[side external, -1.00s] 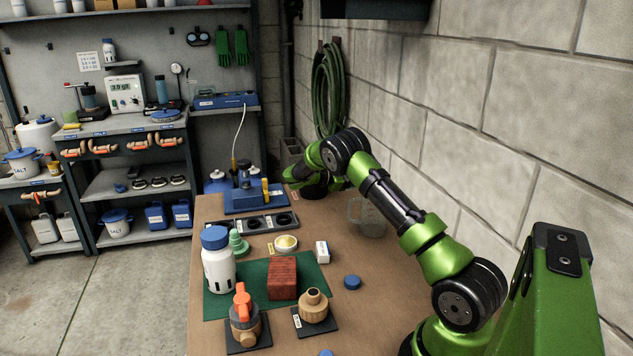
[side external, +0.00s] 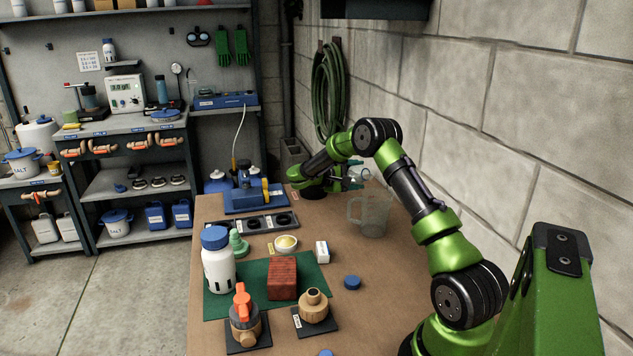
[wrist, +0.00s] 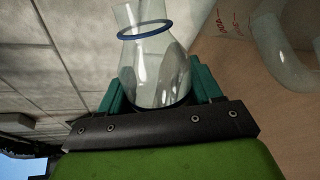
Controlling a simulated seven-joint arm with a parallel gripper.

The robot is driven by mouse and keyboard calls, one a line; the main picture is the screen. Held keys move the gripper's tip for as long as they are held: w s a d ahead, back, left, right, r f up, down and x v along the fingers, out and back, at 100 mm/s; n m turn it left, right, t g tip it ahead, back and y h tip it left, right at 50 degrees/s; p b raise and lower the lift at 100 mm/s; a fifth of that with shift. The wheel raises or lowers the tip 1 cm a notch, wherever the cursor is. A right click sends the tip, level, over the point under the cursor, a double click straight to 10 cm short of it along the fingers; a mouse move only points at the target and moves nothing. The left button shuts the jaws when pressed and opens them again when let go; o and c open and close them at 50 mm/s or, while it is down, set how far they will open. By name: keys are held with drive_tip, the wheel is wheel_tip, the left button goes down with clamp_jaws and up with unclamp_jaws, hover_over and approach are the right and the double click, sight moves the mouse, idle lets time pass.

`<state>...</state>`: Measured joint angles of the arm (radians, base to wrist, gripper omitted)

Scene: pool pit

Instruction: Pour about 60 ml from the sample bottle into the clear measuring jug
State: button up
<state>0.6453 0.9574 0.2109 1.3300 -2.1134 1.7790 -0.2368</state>
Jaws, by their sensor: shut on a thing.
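My gripper (wrist: 158,88) is shut on a clear glass sample bottle (wrist: 155,65) with a blue ring round its neck. The teal fingers grip either side of its body. In the side view my gripper (side external: 350,178) is at the far end of the table, behind the measuring jug and slightly above its rim, and the bottle is small and hard to make out. The bottle looks tilted; its liquid level is unclear. The clear measuring jug (side external: 374,215) stands upright on the table near the wall. Part of it shows at the right of the wrist view (wrist: 292,50). No stream is visible.
A blue pump unit (side external: 250,195) stands left of my gripper. On the near table are a white bottle with blue cap (side external: 219,270), a red block (side external: 282,278), valve parts (side external: 314,308) and a blue cap (side external: 352,282). The block wall (side external: 480,130) lies close on the right.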

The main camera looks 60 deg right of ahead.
drive_tip(key=shift+f, duration=0.1)
drive_tip(key=shift+s+a+r+m, duration=0.15)
drive_tip(key=shift+s+r+m, duration=0.2)
drive_tip(key=shift+r+m, duration=0.25)
drive_tip(key=shift+s+t, duration=0.15)
drive_tip(key=shift+t, duration=0.25)
drive_tip(key=shift+r+m, duration=0.45)
drive_tip(key=shift+m, duration=0.25)
drive_tip(key=shift+w+r+p, duration=0.1)
drive_tip(key=shift+w+p, duration=0.2)
drive_tip(key=shift+w, duration=0.05)
drive_tip(key=shift+m+t+h+p, duration=0.3)
drive_tip(key=shift+m+t+p, duration=0.2)
drive_tip(key=shift+m, duration=0.1)
idle(1.2)
